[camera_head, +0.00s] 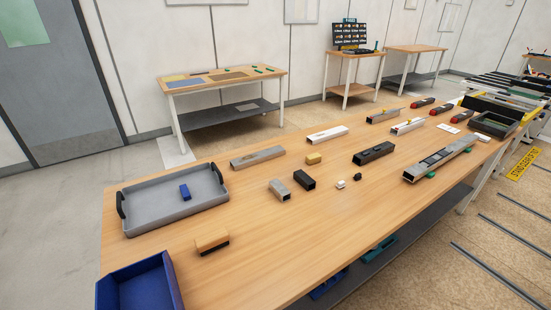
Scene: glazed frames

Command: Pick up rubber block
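Several small blocks lie on the long wooden table (290,250), and I cannot tell for sure which is the rubber one. A blue block (185,192) lies inside the grey tray at the left. A tan block with a dark underside (211,240) lies in front of the tray. A black block (304,180) sits beside a grey block (279,190) near the middle. A small yellow-tan block (314,159) is behind them. A tiny white piece (341,184) and a tiny black piece (357,177) lie to the right. Neither gripper shows in the head view.
The grey tray (132,228) has black handles. A blue bin (118,292) stands at the near left corner. Long grey, white and black bars (373,153) lie farther back, with red-and-black tools (423,103) beyond. The near middle tabletop is clear.

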